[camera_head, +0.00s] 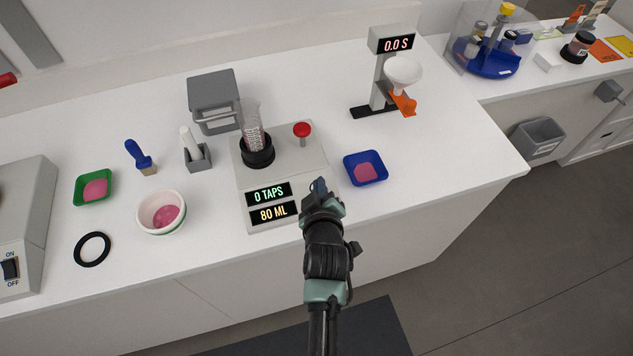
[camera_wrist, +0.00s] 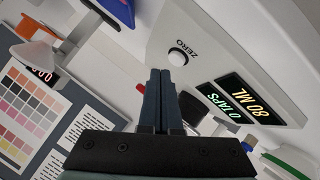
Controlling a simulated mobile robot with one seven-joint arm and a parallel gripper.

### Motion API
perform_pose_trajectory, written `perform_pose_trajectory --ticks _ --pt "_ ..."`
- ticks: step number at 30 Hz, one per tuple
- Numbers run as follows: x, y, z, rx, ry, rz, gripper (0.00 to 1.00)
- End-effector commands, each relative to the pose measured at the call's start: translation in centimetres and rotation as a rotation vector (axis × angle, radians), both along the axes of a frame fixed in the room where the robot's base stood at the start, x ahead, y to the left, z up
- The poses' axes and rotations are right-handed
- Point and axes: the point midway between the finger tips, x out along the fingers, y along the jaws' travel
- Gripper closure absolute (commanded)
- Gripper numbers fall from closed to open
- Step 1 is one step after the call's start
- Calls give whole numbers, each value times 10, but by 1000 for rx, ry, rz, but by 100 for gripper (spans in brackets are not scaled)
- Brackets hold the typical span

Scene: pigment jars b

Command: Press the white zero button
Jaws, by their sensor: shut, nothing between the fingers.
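The white zero button (camera_wrist: 178,57) sits in a dark ring beside the word ZERO on the sloped front of the tap machine (camera_wrist: 215,40). In the head view the machine (camera_head: 305,152) shows 0 TAPS and 80 ML on its displays, and my gripper hides the button. My gripper (camera_head: 319,186) is at the machine's front right corner. In the wrist view its fingers (camera_wrist: 161,72) are closed together and empty, with their tips just beside the button. I cannot tell whether they touch it.
A blue tray (camera_head: 348,163) of pink powder stands right of the machine. A red knob (camera_head: 302,129) and a clear cylinder (camera_head: 253,123) are on top of it. A white bowl (camera_head: 147,220) stands to the left. A funnel stand (camera_head: 379,85) reading 0.0 S is behind.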

Motion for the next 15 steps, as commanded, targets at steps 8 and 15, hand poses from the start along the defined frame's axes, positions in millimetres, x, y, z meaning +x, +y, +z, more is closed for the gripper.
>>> perform_pose_trajectory --ticks 8,15 --pt "0 0 1 0 0 0 100" --pt "-4 -2 19 1 0 0 100"
